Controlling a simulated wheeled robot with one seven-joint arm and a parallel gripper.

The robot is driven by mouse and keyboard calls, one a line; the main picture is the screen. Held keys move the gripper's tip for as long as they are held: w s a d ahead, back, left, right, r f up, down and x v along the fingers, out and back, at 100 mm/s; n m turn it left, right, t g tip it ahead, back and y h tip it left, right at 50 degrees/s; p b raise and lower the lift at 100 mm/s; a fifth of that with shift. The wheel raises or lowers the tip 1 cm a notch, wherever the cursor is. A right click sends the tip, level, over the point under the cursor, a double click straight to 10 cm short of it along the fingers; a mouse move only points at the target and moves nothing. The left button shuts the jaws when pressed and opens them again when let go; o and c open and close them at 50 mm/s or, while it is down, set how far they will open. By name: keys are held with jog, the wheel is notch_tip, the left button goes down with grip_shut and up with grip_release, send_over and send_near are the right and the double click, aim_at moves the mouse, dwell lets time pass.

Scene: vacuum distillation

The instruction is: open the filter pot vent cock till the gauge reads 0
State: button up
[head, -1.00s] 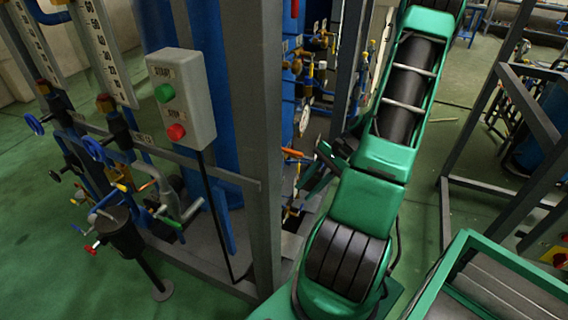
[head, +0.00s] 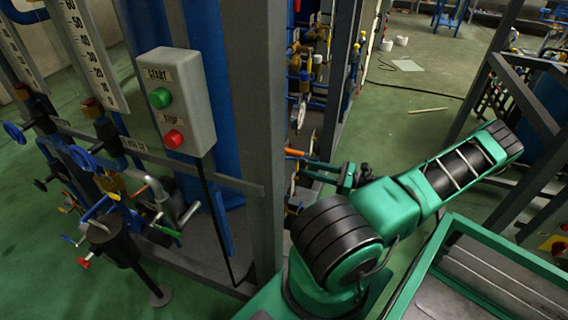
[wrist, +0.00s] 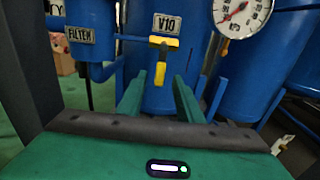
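The wrist view shows a blue pot with a FILTER plate (wrist: 81,35) at upper left. A pipe runs right from it to a cock with a yellow handle (wrist: 162,46), below a V10 tag. The handle has a crosswise top and a part hanging down. My gripper (wrist: 160,88) is open, its two green fingers apart and empty, with the yellow handle above and beyond the gap between the tips. A round white gauge (wrist: 240,12) with a red needle is at upper right, cut by the frame edge; its exact reading is unclear. In the head view my gripper (head: 304,168) points left toward the rig.
A grey START/STOP box (head: 175,100) hangs on the steel frame post (head: 258,130) left of my arm. Blue vessels stand behind the cock. A green-edged cart or tray (head: 480,232) is at lower right. Open green floor (head: 430,125) lies beyond my arm.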

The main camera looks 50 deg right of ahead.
aim_at(297, 163)
jog(key=x, duration=1)
jog(key=shift+w, duration=0.2)
grip_shut()
